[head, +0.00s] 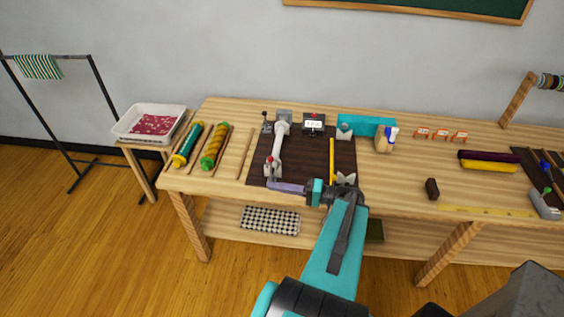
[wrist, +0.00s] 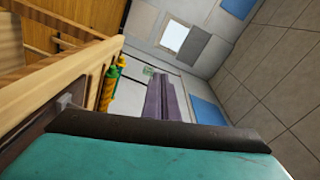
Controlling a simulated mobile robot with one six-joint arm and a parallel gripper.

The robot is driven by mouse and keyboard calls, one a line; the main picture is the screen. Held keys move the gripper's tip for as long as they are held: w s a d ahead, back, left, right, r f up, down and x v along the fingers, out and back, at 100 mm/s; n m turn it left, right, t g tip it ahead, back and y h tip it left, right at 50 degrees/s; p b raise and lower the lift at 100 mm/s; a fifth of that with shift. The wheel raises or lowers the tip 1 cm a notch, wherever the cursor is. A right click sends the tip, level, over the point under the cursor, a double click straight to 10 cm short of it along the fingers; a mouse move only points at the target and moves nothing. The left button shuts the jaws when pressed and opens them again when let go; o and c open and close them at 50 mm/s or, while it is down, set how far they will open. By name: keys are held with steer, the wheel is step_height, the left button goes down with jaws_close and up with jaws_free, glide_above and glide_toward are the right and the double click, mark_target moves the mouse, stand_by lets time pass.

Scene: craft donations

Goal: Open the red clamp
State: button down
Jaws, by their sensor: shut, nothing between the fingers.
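My gripper (head: 271,183) is shut and empty. Its two purple fingers lie together and point left across the front edge of the dark mat (head: 309,166); they also show in the wrist view (wrist: 166,84). A pale device (head: 280,142) stands on the mat just behind the fingers. A small red part (head: 269,160) shows at its near left side, close to the fingertips. It may be the red clamp, but it is too small to tell whether it is open or shut. The wrist view shows no red clamp.
Green and yellow rollers (head: 214,148) lie left of the mat, with a wooden stick (head: 245,153) between. A small display box (head: 313,124), a teal block (head: 366,125) and a yellow rod (head: 332,160) are on the right. The bench (head: 400,185) has bare room right of the mat.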

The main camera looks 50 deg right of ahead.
steer(key=a+f+n+g+y+b, duration=0.2)
steer(key=a+f+g+b, duration=0.3)
steer(key=a+f+g, duration=1.3)
steer(key=s+a+f+n+g+h+b, duration=0.1)
steer(key=s+a+f+n+h+b, duration=0.1)
steer(key=f, duration=0.8)
steer(key=s+a+f+n+g+h+b, duration=0.1)
steer(key=s+a+f+n+h+b, duration=0.1)
steer(key=s+a+f+h, duration=0.3)
steer(key=s+a+f+n+g+h+b, duration=0.1)
steer(key=s+a+f+n+h+b, duration=0.1)
steer(key=f, duration=1.2)
steer(key=s+a+h+b, duration=0.1)
steer(key=s+a+h, duration=0.1)
steer(key=s+a, duration=0.1)
steer(key=shift+s+a+f+b, duration=0.2)
steer(key=shift+s+f+b, duration=0.15)
steer(key=shift+s, duration=0.1)
steer(key=shift+a+r+n, duration=0.1)
steer(key=shift+n, duration=0.2)
